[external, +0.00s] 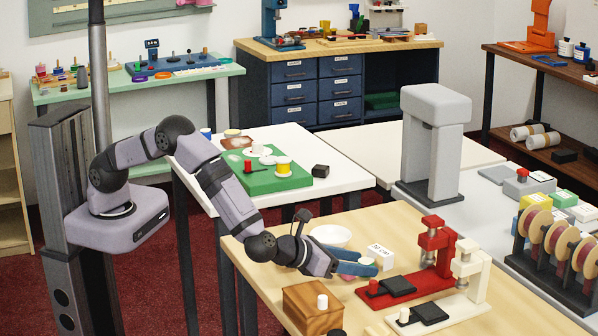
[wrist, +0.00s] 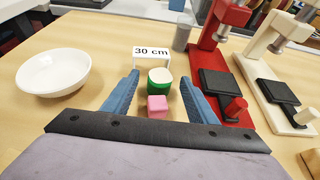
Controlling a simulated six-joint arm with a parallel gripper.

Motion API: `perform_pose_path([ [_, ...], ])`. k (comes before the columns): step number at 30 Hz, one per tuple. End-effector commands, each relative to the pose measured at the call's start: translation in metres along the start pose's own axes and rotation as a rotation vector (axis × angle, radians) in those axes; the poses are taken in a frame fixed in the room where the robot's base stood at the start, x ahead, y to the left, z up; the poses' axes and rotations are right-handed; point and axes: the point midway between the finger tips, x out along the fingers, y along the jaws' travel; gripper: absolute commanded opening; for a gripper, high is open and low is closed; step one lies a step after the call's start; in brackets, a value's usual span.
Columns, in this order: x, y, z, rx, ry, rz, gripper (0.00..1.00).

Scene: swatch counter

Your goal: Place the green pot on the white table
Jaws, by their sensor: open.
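The green pot (wrist: 159,82), with a pale top, stands upright on the light wooden table, just in front of the white "30 cm" sign. My gripper (wrist: 160,77) is open, with its blue fingers on either side of the pot. A pink block (wrist: 157,106) lies between the fingers, nearer the palm than the pot. In the external view my gripper (external: 364,263) is low over the wooden table, and its fingers partly hide the pot.
A white bowl (wrist: 54,73) is left of my gripper. A red press (wrist: 222,80) and a cream press (wrist: 282,75) stand close on the right. A wooden block (external: 312,307) sits near the front edge. The green mat (external: 262,176) holds several small items.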

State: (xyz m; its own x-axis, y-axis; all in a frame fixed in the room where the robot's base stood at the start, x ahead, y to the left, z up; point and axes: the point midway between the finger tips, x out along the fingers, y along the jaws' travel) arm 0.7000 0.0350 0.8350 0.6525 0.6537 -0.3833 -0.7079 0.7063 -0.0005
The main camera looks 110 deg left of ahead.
Motion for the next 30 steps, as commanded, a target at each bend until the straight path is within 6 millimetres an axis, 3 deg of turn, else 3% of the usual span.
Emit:
perform_pose_path([
  [10, 0.007, 0.000, 0.000, 0.001, -0.001, -0.001, 0.53],
  [15, 0.007, 0.000, 0.000, 0.001, -0.001, 0.000, 0.12],
  [18, 0.007, 0.000, 0.000, 0.001, -0.001, -0.001, 0.04],
  [25, 0.006, 0.000, 0.002, 0.000, -0.001, -0.001, 0.04],
  [30, 0.001, 0.000, 0.013, -0.001, -0.003, -0.001, 0.04],
])
